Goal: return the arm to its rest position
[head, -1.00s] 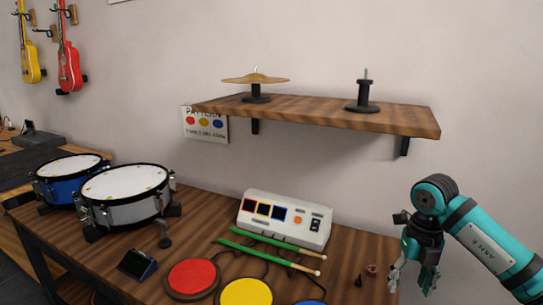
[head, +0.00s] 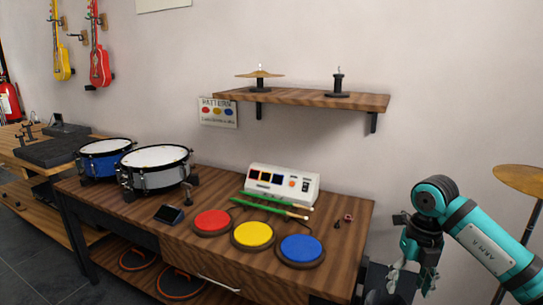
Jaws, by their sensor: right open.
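My right arm is teal and comes in from the right edge. Its gripper (head: 408,277) hangs down at the lower right, open and empty, to the right of the wooden table (head: 345,243) and apart from it. My left gripper is not in the head view.
The table holds a blue drum, a white drum (head: 155,157), red, yellow and blue pads (head: 253,234), green sticks and a white console (head: 281,184). A wall shelf (head: 300,97) bears a cymbal and a black stand. Another cymbal (head: 522,180) stands at the far right, behind my arm.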

